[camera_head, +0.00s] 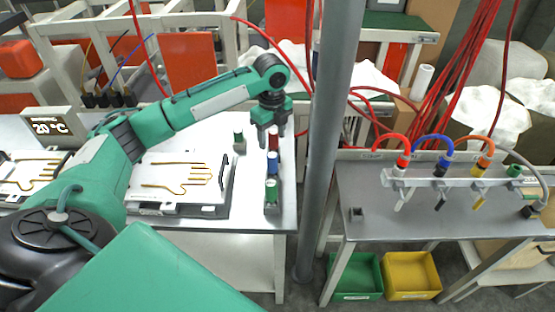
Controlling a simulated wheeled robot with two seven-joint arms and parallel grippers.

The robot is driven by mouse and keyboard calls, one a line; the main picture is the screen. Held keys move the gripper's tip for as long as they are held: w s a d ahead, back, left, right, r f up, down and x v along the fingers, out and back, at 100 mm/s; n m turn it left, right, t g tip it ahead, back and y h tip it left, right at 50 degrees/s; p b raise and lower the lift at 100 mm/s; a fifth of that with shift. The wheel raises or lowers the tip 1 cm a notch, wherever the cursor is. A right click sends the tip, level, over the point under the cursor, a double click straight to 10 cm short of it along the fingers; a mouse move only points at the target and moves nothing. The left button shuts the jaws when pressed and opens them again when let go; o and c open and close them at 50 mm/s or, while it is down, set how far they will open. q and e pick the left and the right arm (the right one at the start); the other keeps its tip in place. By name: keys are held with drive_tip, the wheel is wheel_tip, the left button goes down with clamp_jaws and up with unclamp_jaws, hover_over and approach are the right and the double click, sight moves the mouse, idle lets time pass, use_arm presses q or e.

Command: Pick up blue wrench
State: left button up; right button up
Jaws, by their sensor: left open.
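My left gripper (272,137) points down over the right end of the white table, open, with its fingers at the red-topped piece (273,143). I cannot tell whether they touch it. Just in front stands a small upright blue-topped piece (272,163), apart from the fingers. On the right-hand table, a blue-ended tool (442,166) hangs in a rack, with a blue hose arching over it. Both blue pieces are too small to tell which is a wrench. My right gripper is not in view.
Green-topped pieces stand in front (271,191) and to the left (239,141). A grey post (327,150) rises between the white table (255,212) and the grey table (350,225). Trays with glove-shaped wires lie left.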

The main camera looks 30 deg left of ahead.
sight(272, 154)
use_arm(q)
drive_tip(key=f, duration=0.3)
drive_tip(key=f+p, duration=0.1)
drive_tip(key=f, duration=0.1)
drive_tip(key=shift+s+f, duration=0.25)
drive_tip(key=shift+s, duration=0.15)
drive_tip(key=shift+w+f, duration=0.15)
drive_tip(key=shift+f, duration=0.2)
drive_tip(key=shift+s+d+f+p, duration=0.1)
drive_tip(key=shift+f+p, duration=0.35)
drive_tip(key=shift+f, duration=0.2)
drive_tip(key=shift+s+d+f+p, duration=0.1)
drive_tip(key=shift+f+p, duration=0.3)
drive_tip(key=shift+f, duration=0.2)
wheel_tip(272, 154, down, 2)
drive_tip(key=shift+f, duration=0.4)
drive_tip(key=c, duration=1.1)
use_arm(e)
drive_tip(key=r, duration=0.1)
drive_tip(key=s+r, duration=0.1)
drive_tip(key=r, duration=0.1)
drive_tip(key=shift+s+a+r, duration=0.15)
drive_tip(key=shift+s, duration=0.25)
use_arm(q)
drive_tip(key=shift+w, duration=0.1)
